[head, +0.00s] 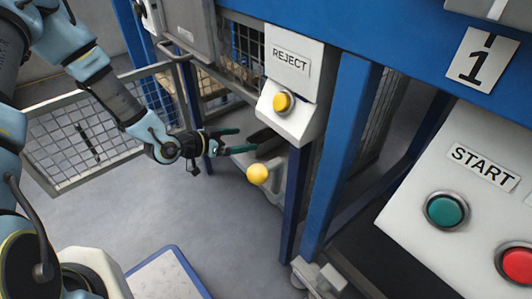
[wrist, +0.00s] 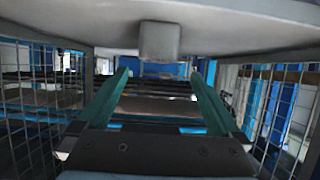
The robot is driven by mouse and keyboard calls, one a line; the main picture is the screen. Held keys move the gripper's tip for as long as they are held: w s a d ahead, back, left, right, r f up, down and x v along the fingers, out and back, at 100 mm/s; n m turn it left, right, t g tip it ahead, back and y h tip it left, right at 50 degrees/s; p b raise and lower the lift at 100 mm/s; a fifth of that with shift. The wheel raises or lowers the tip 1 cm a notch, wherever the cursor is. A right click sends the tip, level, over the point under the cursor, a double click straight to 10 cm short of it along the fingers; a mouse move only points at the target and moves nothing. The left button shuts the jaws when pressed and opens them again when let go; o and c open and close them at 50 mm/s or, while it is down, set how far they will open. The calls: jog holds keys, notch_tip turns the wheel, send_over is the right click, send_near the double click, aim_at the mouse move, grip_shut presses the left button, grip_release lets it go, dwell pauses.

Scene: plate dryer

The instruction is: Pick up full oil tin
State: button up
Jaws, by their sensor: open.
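I cannot make out an oil tin in either view. My gripper (head: 247,140) reaches in below the REJECT box, in the middle of the head view. Its two teal fingers are spread apart and nothing shows between them. In the wrist view the open fingers (wrist: 157,78) point forward into a space between mesh sides. What lies deeper in that space is dark and too small to tell.
A yellow ball knob (head: 257,174) is close below my gripper. The REJECT box (head: 297,80) and a blue post (head: 342,150) stand right of it. A mesh panel (head: 85,150) is at left. In the wrist view a pale surface with a square block (wrist: 160,42) hangs overhead.

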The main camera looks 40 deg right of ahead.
aim_at(267, 139)
jog(key=b+x, duration=0.1)
jog(key=x, duration=0.4)
jog(key=shift+s+d+f+b, duration=0.1)
jog(key=shift+d+f+b, duration=0.15)
jog(key=shift+b, duration=0.1)
jog(key=shift+f+b+x, duration=0.15)
jog(key=shift+b+x, duration=0.6)
jog(key=shift+x, duration=0.6)
jog(key=shift+f+b+x, duration=0.2)
jog(key=shift+b+x, duration=0.5)
jog(key=shift+x, duration=0.6)
jog(key=shift+a+r, duration=0.1)
jog(key=shift+a, duration=0.05)
grip_shut()
